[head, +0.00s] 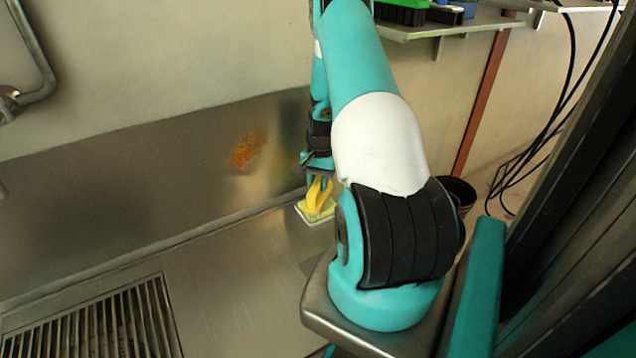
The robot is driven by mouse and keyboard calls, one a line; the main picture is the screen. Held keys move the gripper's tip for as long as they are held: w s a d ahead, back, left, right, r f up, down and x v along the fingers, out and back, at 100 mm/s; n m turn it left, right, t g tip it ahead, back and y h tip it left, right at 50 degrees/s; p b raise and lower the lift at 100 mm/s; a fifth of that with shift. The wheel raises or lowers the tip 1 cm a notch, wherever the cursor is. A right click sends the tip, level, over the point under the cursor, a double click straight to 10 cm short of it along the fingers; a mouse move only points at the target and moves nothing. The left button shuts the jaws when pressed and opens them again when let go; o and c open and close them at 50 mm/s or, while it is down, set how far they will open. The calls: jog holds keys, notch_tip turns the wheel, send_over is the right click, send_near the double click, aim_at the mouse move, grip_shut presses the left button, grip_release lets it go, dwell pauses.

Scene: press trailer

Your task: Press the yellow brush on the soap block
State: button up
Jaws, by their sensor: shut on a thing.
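The yellow brush (317,196) is near the middle of the head view, partly hidden by my arm. My gripper (318,181) is shut on its upper part from above. A pale, white-edged block (313,217), seemingly the soap block, shows directly under the brush on the metal surface. My arm hides the right side of the brush and block. From this view I cannot tell whether the brush touches the block or how firmly.
The metal counter (225,275) is clear left of the block. A slatted grate (95,325) lies at the lower left. A metal backsplash (130,165) with an orange patch (247,150) rises behind. A shelf (455,27), dark bin (459,191) and hanging cables (540,145) are at the right.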

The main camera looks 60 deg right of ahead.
jog(key=shift+f, duration=0.55)
dwell(1.6)
jog(key=shift+r, duration=0.1)
notch_tip(320, 180, up, 7)
jog(key=p, duration=0.6)
jog(key=shift+p, duration=0.35)
dwell(0.6)
